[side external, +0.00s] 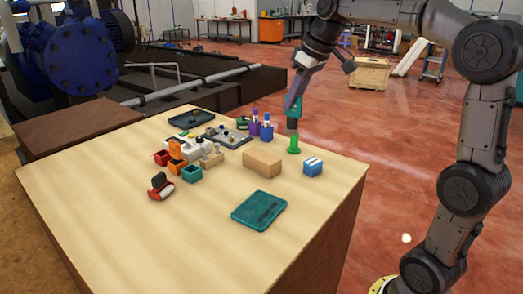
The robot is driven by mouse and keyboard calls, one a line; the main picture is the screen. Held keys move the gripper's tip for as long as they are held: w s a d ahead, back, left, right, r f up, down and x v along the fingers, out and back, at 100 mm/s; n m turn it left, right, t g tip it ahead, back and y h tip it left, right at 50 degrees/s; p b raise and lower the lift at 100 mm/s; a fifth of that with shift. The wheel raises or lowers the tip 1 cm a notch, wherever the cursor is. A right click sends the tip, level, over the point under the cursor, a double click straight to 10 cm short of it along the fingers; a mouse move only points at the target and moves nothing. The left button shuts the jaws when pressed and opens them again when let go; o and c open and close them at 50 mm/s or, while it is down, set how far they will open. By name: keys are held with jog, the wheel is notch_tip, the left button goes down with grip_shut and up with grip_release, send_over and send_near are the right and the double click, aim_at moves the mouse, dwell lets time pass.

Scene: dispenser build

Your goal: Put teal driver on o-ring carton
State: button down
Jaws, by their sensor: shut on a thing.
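The teal driver (294,108) hangs upright below my gripper (292,101), which is shut on its upper part. A grey lower part of the driver shows just above a green stand-like piece (294,146); I cannot tell whether they touch. A plain tan carton (262,162) lies on the table, left of and nearer than the driver. A small blue box with a white top label (313,167) stands to its right. No lettering is readable, so I cannot tell for sure which is the o-ring carton. Both box tops look clear.
A teal flat tray (259,210) lies near the front of the wooden table (150,215). Purple and blue bottles (266,125) stand behind the tan carton. Small red, orange and teal bins (192,174) crowd the left, with a red-and-black item (160,187). The front left is free.

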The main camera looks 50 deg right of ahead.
jog(key=shift+w+d+f, duration=0.7)
jog(key=shift+w+f, duration=1.45)
jog(key=shift+w, duration=0.05)
jog(key=shift+w+d+f, duration=0.7)
jog(key=shift+w+f, duration=1.45)
jog(key=shift+w+d+f, duration=0.7)
jog(key=shift+w+f, duration=1.45)
jog(key=shift+w, duration=0.05)
jog(key=shift+f, duration=0.1)
jog(key=c, duration=0.8)
grip_release()
jog(key=shift+f, duration=0.1)
jog(key=shift+o, duration=0.2)
